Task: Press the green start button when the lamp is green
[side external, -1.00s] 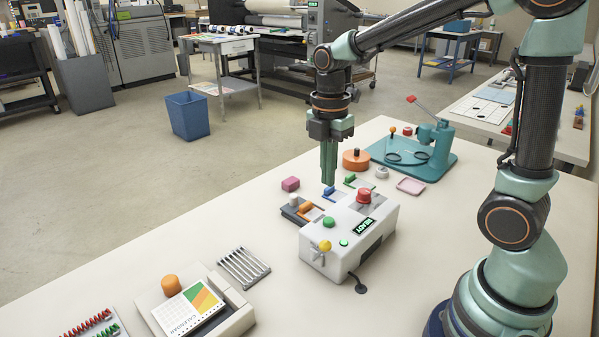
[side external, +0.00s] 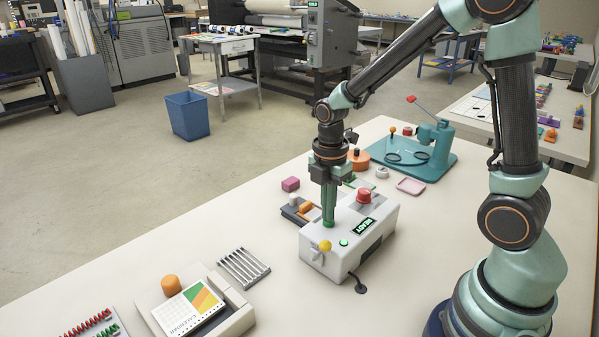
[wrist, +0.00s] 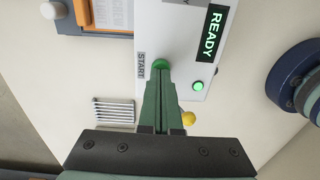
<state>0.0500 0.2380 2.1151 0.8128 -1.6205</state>
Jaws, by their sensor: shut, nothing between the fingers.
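A white control box (side external: 325,258) stands on the table, with a green start button on its top. The button (wrist: 161,65) shows in the wrist view beside the word START, partly covered by my fingertips. My gripper (side external: 328,222) is shut and empty, pointing down with its tips at the button; they look in contact, but how far the button is pressed I cannot tell. The small round lamp (side external: 344,242) glows green; it also shows in the wrist view (wrist: 199,86). The display (side external: 365,227) reads READY in green.
A red mushroom button (side external: 364,196) and a yellow knob (side external: 325,245) are on the same box. A teal press (side external: 430,150) stands farther back.

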